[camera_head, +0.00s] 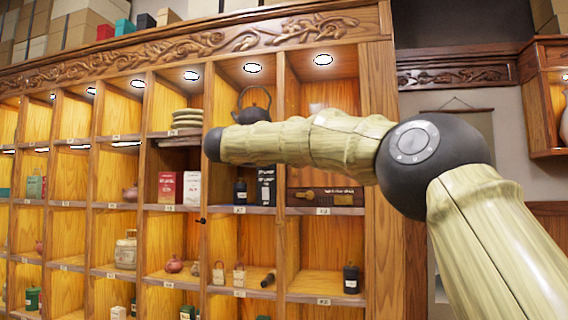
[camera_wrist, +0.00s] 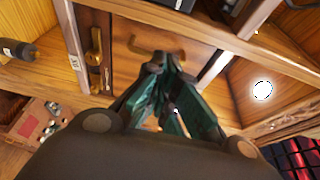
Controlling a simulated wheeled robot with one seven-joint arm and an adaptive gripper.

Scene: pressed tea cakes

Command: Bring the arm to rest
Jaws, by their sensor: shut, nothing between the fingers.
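My gripper (camera_wrist: 168,62) shows in the wrist view, with dark green fingers whose tips meet at the upper middle. It is shut and empty. Behind the tips is a brown wooden panel with a brass-coloured handle (camera_wrist: 152,48); I cannot tell how near they are to it. In the head view my arm (camera_head: 300,142) reaches leftward across the front of the shelf unit, its covered links pale green with a dark round joint.
A wooden shelf unit (camera_head: 130,210) of many cubbies fills the left and middle. A second cabinet (camera_head: 545,110) hangs at the right.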

